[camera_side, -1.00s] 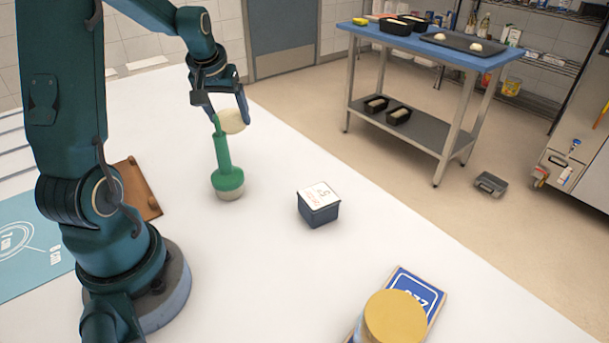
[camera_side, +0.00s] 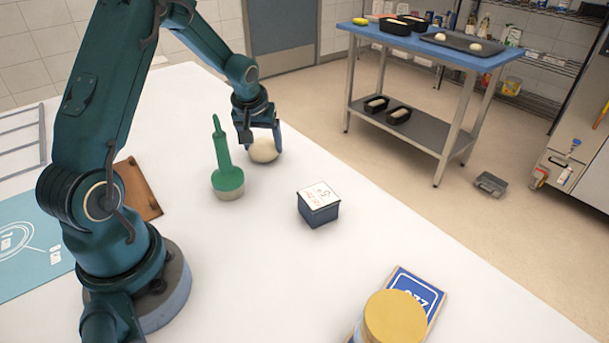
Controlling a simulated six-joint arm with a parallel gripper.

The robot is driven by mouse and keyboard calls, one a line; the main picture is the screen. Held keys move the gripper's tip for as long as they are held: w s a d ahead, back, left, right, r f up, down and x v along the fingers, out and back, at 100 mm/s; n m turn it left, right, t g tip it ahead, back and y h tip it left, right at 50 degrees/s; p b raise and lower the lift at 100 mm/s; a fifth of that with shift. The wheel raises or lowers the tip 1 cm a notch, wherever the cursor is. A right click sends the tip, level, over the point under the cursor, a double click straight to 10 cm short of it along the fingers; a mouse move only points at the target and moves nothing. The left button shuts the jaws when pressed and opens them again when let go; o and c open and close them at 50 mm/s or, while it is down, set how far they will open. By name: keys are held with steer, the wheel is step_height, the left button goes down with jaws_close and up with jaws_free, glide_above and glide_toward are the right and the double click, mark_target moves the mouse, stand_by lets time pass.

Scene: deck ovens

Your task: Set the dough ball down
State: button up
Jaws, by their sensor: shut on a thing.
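The dough ball (camera_side: 264,150) is pale and round. It is between the fingers of my gripper (camera_side: 262,143), which is shut on it. The ball is low, at the white table top (camera_side: 300,270) near its far right edge; I cannot tell whether it touches the surface. The fingers point down, and the gripper hides the top of the ball.
A green-handled tool (camera_side: 227,175) with a pale base stands just left of the ball. A dark box with a white lid (camera_side: 319,203) is nearer the camera. A jar with a tan lid (camera_side: 394,317) stands by a blue sign (camera_side: 416,287). Table between is clear.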

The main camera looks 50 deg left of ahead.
steer(key=o, duration=1.2)
steer(key=shift+f, duration=0.1)
steer(key=v, duration=1.1)
steer(key=s+d+r+m+h, duration=0.1)
steer(key=s+d+m, duration=0.2)
steer(key=d, duration=0.3)
steer(key=s+d+r+m+t+h, duration=0.1)
steer(key=s+d+r+m, duration=0.1)
steer(key=s+d, duration=0.4)
steer(key=s+d+r+m+t+h, duration=0.1)
steer(key=s+d+m, duration=0.3)
steer(key=s+d, duration=0.1)
steer(key=shift+s+d+r, duration=0.15)
steer(key=shift+s+d, duration=0.05)
steer(key=shift+d, duration=0.5)
